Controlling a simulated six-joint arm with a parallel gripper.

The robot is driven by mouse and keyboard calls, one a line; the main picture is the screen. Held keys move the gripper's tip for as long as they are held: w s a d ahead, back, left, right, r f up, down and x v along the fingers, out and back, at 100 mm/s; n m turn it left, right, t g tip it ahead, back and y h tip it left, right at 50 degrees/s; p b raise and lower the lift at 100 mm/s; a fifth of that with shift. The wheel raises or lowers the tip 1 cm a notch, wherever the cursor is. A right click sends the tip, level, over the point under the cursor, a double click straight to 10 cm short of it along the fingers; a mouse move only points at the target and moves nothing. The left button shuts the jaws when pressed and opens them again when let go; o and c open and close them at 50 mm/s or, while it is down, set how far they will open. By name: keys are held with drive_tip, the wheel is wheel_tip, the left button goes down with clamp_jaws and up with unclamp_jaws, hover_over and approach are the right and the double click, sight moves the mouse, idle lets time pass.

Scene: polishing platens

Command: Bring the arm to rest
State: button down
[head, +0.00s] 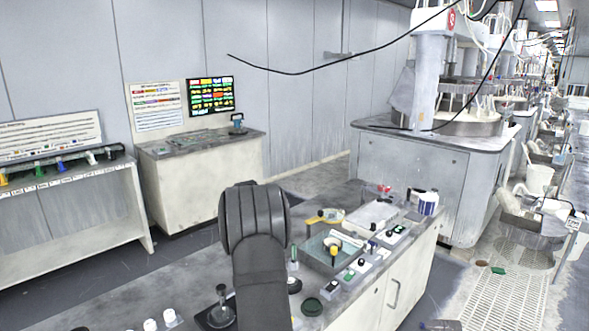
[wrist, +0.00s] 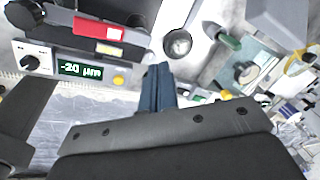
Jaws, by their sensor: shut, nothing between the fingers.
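My arm (head: 262,260) rises dark grey at the front centre in the head view, in front of the bench. Its rounded joint covers part of the bench top. My gripper is not visible in the head view. In the wrist view my gripper (wrist: 158,86) shows as two dark blue fingers pressed together, with nothing between them. The fingers appear over the bench surface, just right of a gauge with a green "-20 µm" display (wrist: 81,70). I cannot tell their height above the bench.
A large polishing machine (head: 420,165) stands behind. Loose black cables hang at upper right. Open floor lies left of the bench.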

drive_tip(key=w+d+n+t+h, duration=0.1)
drive_tip(key=w+d+n+t, duration=0.2)
drive_tip(key=w+d, duration=0.2)
drive_tip(key=shift+w+f+n+t, duration=0.3)
drive_tip(key=shift+w+t, duration=0.1)
drive_tip(key=shift+w, duration=0.1)
